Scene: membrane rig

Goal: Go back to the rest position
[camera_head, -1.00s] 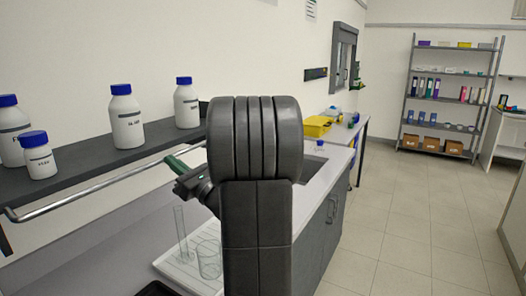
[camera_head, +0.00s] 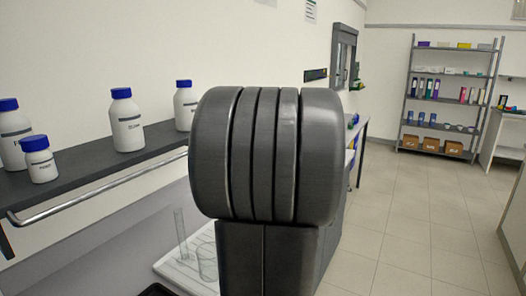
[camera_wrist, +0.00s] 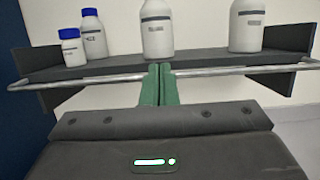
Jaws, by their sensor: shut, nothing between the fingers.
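My gripper (camera_wrist: 160,72) shows in the wrist view as two green fingers pressed together, with nothing between them. They point toward a dark wall shelf (camera_wrist: 112,63) and overlap its metal front rail (camera_wrist: 225,71) in the picture. I cannot tell how far apart the tips and the rail are. In the head view my raised arm link fills the middle and hides the gripper.
White bottles with blue caps stand on the shelf, such as this one (camera_head: 126,125) and a small one (camera_head: 39,163). Below, a white tray (camera_head: 172,270) holds a tall glass cylinder (camera_head: 180,232) and a beaker (camera_head: 207,262). Open floor (camera_head: 400,220) lies to the right.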

